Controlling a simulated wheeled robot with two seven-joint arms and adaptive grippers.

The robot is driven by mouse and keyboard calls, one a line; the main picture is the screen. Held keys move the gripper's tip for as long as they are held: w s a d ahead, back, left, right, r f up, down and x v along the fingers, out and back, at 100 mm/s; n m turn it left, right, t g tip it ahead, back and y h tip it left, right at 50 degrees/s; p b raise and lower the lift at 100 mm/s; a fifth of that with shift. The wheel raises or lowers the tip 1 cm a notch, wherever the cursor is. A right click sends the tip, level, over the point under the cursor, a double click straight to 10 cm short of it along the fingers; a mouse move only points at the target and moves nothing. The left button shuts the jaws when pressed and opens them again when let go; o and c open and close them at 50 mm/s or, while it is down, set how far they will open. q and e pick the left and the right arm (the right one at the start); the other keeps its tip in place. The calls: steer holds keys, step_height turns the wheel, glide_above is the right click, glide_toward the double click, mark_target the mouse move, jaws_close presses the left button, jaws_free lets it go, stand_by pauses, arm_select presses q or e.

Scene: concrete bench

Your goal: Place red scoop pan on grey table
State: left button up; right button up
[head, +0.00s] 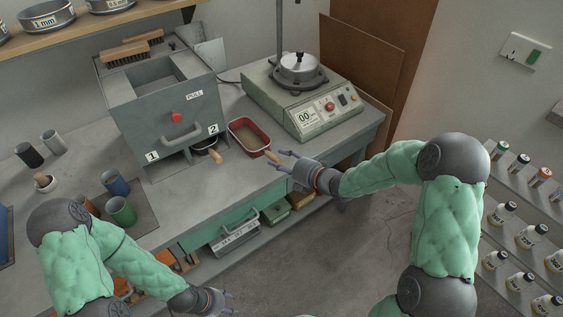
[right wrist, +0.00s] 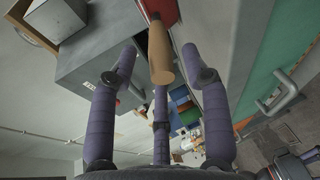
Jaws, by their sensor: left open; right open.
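The red scoop pan (head: 248,132) is a shallow rectangular pan with a wooden handle. My right gripper (head: 283,161) is open by the handle end. In the right wrist view the handle (right wrist: 160,52) lies between the spread fingertips with gaps on both sides, and only a corner of the red pan (right wrist: 161,11) shows. My left gripper (head: 227,302) is open and empty, low in front of the table.
A grey box (head: 167,107) with a red knob stands left of the pan, a second wooden-handled pan (head: 209,150) in its lower opening. A scale-like device (head: 305,100) stands behind right. Cups (head: 121,211) are at left. Bottle shelves (head: 525,235) are at right.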

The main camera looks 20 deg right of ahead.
steer(key=shift+r, duration=0.15)
steer(key=p+v, duration=0.3)
steer(key=v, duration=0.9)
steer(key=s+a+f+m+g+h, duration=0.1)
steer(key=a+f+m+g+h, duration=0.15)
steer(key=f+m, duration=0.55)
steer(key=s+a+f+m+g+h, duration=0.15)
steer(key=a+f+m, duration=0.25)
steer(key=f+m, duration=0.4)
steer(key=s+a+f+m+g, duration=0.4)
steer(key=s+f+m, duration=0.2)
steer(key=s, duration=0.3)
steer(key=s+a+f+m+g, duration=0.4)
steer(key=s+f+m, duration=0.3)
steer(key=s, duration=0.1)
steer(key=shift+s+f, duration=0.2)
steer(key=shift+s, duration=0.15)
steer(key=shift+r, duration=0.15)
